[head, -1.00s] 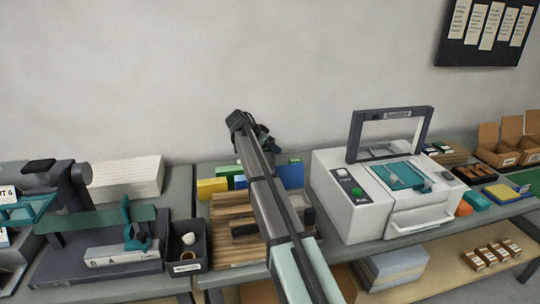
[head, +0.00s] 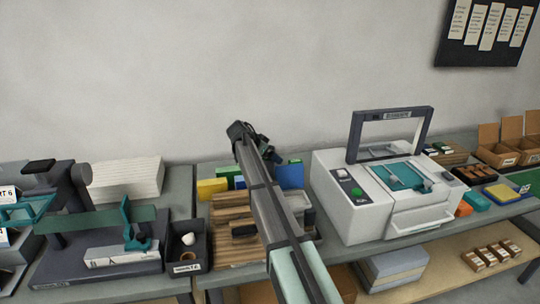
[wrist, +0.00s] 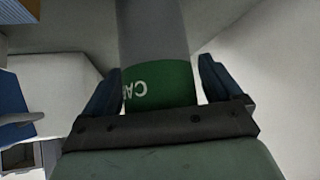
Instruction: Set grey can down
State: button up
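The grey can (wrist: 153,30) shows in the wrist view as a grey cylinder with a green band carrying partly visible white lettering. The can's far end runs out of the top of the wrist view. In the head view my gripper end (head: 250,140) is raised in front of the wall, above the back of the middle table. The can cannot be made out there, hidden by my arm.
A slatted wooden rack (head: 233,235) lies below my arm, with yellow (head: 212,187) and blue (head: 290,176) boxes behind it. A white printer-like machine (head: 350,215) with a raised frame stands to the right. A dark bin (head: 188,245) is left of the rack.

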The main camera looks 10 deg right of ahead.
jog(key=v, duration=1.2)
jog(key=shift+a+r, duration=0.1)
jog(key=shift+r, duration=0.05)
jog(key=shift+w, duration=0.1)
